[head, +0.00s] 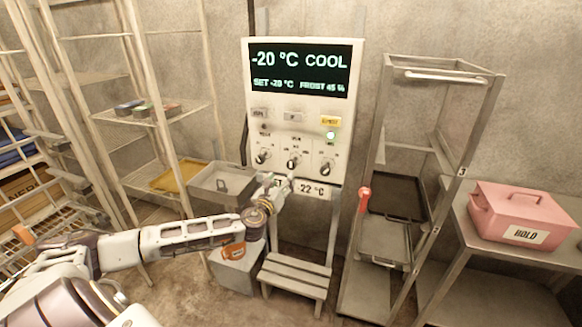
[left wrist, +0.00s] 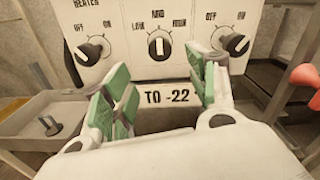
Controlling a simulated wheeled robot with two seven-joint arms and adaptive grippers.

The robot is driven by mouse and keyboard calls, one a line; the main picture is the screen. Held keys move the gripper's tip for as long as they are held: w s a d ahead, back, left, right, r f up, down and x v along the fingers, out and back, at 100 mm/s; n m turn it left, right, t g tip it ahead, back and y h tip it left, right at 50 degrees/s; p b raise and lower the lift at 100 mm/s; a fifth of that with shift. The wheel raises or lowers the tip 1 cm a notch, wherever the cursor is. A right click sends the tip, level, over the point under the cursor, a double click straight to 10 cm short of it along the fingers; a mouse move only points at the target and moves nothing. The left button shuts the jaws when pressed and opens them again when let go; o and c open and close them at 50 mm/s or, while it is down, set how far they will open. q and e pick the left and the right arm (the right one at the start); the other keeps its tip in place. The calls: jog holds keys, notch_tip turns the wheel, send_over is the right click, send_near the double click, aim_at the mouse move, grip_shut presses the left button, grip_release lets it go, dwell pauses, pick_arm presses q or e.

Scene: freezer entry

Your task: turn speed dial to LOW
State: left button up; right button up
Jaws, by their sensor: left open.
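The control panel (head: 298,130) stands against the back wall with a row of three dark dials. The middle dial (head: 292,162) has LOW on its left and a label on its right that I cannot read surely. In the left wrist view this middle dial (left wrist: 158,46) has its white pointer mark standing upright, between the two side labels. My left gripper (head: 277,185) is just below the dials; its green-padded fingers (left wrist: 164,82) are spread apart, empty, below and either side of the middle dial in that view. The right gripper is not in view.
Neighbouring OFF/ON dials sit left (left wrist: 92,50) and right (left wrist: 234,43) of the middle one. A label strip (head: 313,190) with -22 lies under the dials. A red-handled lever (head: 364,198), a metal rack (head: 440,75) and a pink HOLD box (head: 522,212) stand to the right.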

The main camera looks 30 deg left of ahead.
aim_at(291, 167)
pick_arm(q)
jog(key=shift+p+x, duration=0.55)
jog(key=shift+x, duration=5)
jog(key=c, duration=1)
